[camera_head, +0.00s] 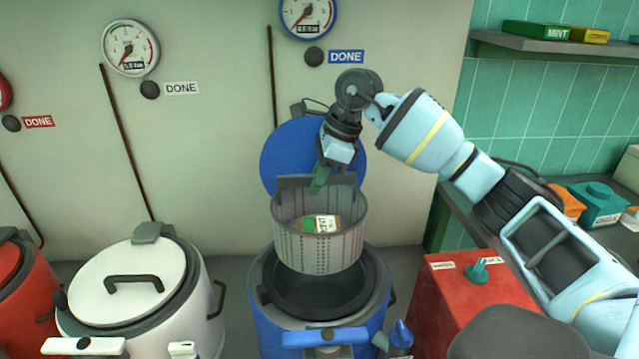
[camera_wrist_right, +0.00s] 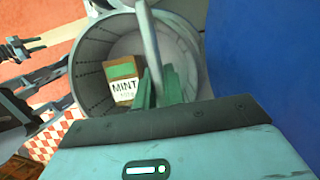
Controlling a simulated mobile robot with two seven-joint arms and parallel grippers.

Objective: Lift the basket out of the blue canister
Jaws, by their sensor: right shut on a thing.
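The grey perforated basket (camera_head: 300,245) hangs above the open blue canister (camera_head: 270,325), its lower part close to the canister's dark mouth. A mint box (camera_head: 322,224) lies inside the basket; it also shows in the right wrist view (camera_wrist_right: 124,82). My right gripper (camera_head: 319,182) is at the basket's upper edge and shut on the basket's handle, seen in the wrist view as a pale bar (camera_wrist_right: 149,40) between green fingers (camera_wrist_right: 160,88). The canister's blue lid (camera_head: 285,157) stands open behind.
A white canister (camera_head: 130,290) with its lid shut stands at left, a red one (camera_head: 20,290) beyond it. A red box (camera_head: 478,300) with a teal knob is at right. Gauges hang on the wall, and a shelf (camera_head: 555,45) holds boxes at upper right.

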